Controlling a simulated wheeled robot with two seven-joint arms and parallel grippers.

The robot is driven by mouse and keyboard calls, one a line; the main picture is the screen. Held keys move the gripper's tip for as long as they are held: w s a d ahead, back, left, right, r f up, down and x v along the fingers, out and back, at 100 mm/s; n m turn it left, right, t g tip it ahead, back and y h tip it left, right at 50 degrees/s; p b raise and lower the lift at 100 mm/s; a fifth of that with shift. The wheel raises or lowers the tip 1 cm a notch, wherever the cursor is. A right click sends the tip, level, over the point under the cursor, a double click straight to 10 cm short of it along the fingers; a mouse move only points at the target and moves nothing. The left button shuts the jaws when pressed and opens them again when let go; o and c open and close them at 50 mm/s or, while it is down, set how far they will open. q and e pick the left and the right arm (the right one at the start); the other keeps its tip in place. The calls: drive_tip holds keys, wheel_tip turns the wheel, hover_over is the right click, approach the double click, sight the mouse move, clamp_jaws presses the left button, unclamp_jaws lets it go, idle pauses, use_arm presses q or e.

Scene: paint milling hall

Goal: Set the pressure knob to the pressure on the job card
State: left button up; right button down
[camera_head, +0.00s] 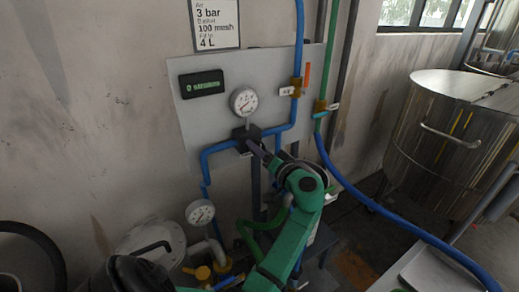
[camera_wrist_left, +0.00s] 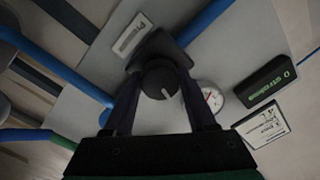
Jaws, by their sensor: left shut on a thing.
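The black pressure knob (camera_wrist_left: 158,82) sits on a dark regulator block (camera_head: 240,132) in the blue air line and has a white mark. A round white gauge (camera_head: 243,101) with a red needle is just above the block; its reading is too small to tell. My left gripper (camera_wrist_left: 160,74) is shut on the knob, one finger on each side. My right gripper is not in view.
A black box with green lettering (camera_head: 202,83) is on the panel (camera_head: 185,125). A blue hose (camera_head: 365,200) and green pipe (camera_head: 329,60) run at the right. A second gauge (camera_head: 200,213) and yellow valve (camera_head: 203,272) are below. A steel tank (camera_head: 440,150) stands right.

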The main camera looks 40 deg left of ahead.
use_arm(q)
drive_tip(key=shift+a+m, duration=0.1)
drive_tip(key=shift+m, duration=1.2)
drive_tip(key=m+p, duration=0.1)
drive_tip(key=m, duration=0.2)
drive_tip(key=shift+r+m, duration=0.15)
drive_tip(key=shift+m, duration=0.15)
drive_tip(key=m+p, duration=0.2)
drive_tip(key=m, duration=0.1)
drive_tip(key=shift+r+m, duration=0.1)
drive_tip(key=shift+m, duration=0.3)
drive_tip(key=m+p, duration=0.3)
drive_tip(key=m, duration=0.1)
drive_tip(key=shift+m, duration=0.4)
drive_tip(key=shift+y+p, duration=0.3)
drive_tip(key=shift+t, duration=0.4)
